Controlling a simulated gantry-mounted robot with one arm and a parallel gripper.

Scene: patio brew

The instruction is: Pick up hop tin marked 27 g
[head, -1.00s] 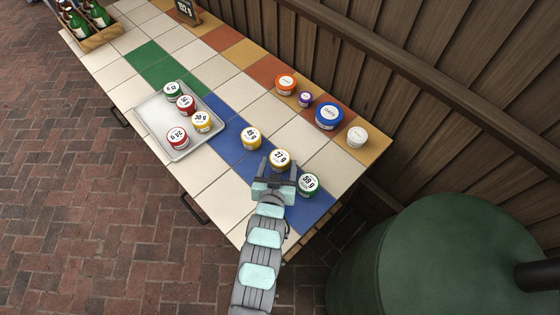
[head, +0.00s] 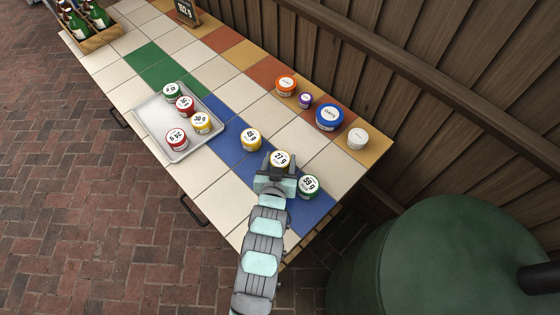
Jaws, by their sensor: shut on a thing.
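The hop tin marked 27 g (head: 280,159) has a white lid and a yellow side and stands on the tiled table near the blue tiles. My gripper (head: 277,170) is at its near side, shut on it. The gripper body hides the tin's lower near part and the fingertips. I cannot tell whether the tin is lifted off the tiles.
A green tin marked 59 g (head: 308,186) stands close to the right of my gripper. A yellow tin (head: 251,139) stands to the left. A metal tray (head: 152,118) holds several tins. Orange, purple, blue and white jars (head: 330,117) stand near the wooden wall.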

